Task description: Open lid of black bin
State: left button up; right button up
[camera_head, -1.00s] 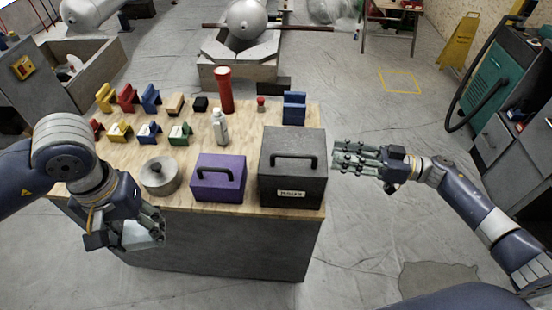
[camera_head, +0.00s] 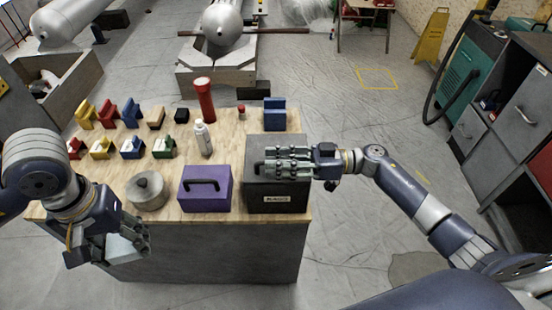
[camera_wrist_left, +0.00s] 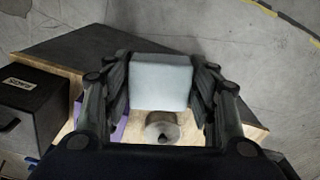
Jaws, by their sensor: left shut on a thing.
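The black bin (camera_head: 262,196) stands at the front right corner of the wooden table, its label facing front. Its lid looks closed; my right gripper (camera_head: 272,163) lies over the lid and hides most of the black handle. I cannot tell whether its fingers touch or grip the handle. The bin also shows at the left of the left wrist view (camera_wrist_left: 32,112). My left gripper (camera_head: 138,238) is shut on a pale grey block (camera_head: 120,249), held off the table's front left edge. The block fills the space between the fingers in the left wrist view (camera_wrist_left: 160,82).
A purple box (camera_head: 206,190) stands just left of the bin, with a round metal pot (camera_head: 147,192) further left. A white bottle (camera_head: 203,139), a red cylinder (camera_head: 205,98) and a blue block (camera_head: 274,115) stand behind.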

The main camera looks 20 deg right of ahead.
jog(key=shift+a, duration=0.25)
grip_shut()
pick_arm(q)
jog(key=shift+r, duration=0.1)
pick_arm(e)
jog(key=shift+w, duration=0.1)
